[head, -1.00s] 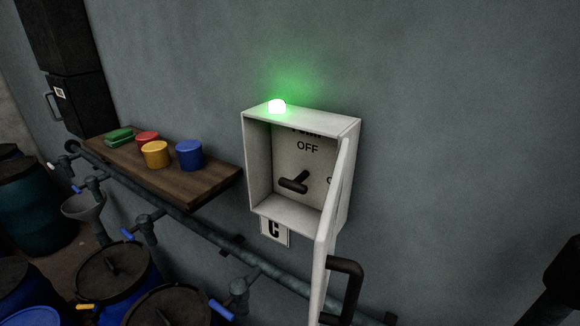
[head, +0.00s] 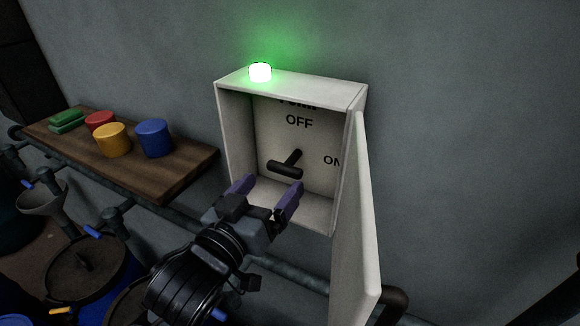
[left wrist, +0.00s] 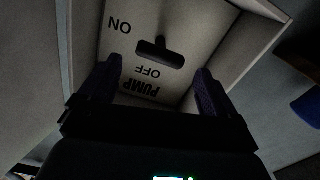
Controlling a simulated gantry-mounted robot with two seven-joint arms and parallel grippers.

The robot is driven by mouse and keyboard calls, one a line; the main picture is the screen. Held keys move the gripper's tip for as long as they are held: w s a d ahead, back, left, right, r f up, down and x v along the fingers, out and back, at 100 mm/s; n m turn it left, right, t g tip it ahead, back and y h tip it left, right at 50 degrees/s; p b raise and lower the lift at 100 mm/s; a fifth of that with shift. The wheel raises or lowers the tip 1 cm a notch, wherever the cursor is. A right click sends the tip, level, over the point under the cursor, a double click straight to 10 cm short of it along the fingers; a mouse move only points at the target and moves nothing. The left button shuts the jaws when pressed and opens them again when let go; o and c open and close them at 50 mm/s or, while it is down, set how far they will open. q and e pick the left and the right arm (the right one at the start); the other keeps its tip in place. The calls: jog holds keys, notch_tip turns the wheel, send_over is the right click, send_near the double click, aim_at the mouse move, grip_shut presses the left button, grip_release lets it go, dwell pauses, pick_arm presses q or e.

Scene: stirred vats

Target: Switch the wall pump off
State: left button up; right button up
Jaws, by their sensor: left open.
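The white pump box (head: 228,130) is on the grey wall with its door (head: 357,220) swung open to the right. Inside, a dark T-shaped switch handle (head: 285,167) sits on a panel marked OFF above it and ON to its right. A green lamp (head: 260,72) glows on top of the box. My left gripper (head: 268,190) is open and empty at the box's lower opening, just in front of and below the handle. In the left wrist view the handle (left wrist: 160,52) shows beyond and between the open fingers (left wrist: 158,82), apart from them. My right gripper is not in view.
A wooden shelf (head: 165,180) left of the box bears blue, yellow and red pots and a green item. Pipes with blue valves and dark-lidded drums (head: 85,265) stand below. The open door stands close to my left gripper's right. The wall right of it is clear.

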aim_at(290, 159)
pick_arm(q)
jog(key=b+x, duration=0.3)
jog(key=x, duration=0.4)
jog(key=shift+w+d+f+b, duration=0.1)
jog(key=shift+w+b, duration=0.15)
jog(key=shift+b, duration=0.05)
jog(key=shift+w+d, duration=0.25)
jog(key=shift+w, duration=0.3)
jog(key=c, duration=0.9)
jog(key=shift+c, duration=0.2)
